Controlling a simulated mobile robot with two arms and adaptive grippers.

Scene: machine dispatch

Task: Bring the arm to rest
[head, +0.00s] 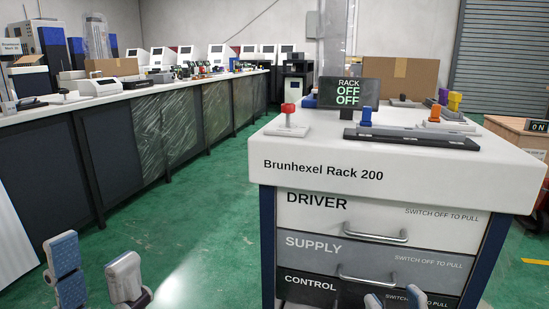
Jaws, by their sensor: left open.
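My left gripper (96,272) is at the lower left of the head view, its two grey fingers apart with nothing between them. It is over the green floor, left of the rack cabinet (390,172) and clear of it. My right gripper (395,300) shows only its fingertips at the bottom edge, in front of the cabinet's lower drawers. The tips are apart with a gap between them. The rest of both arms is out of view.
A red button (288,108) and blue and orange switches stand on top. A long bench (130,95) runs along the left. Green floor (205,215) lies free between them.

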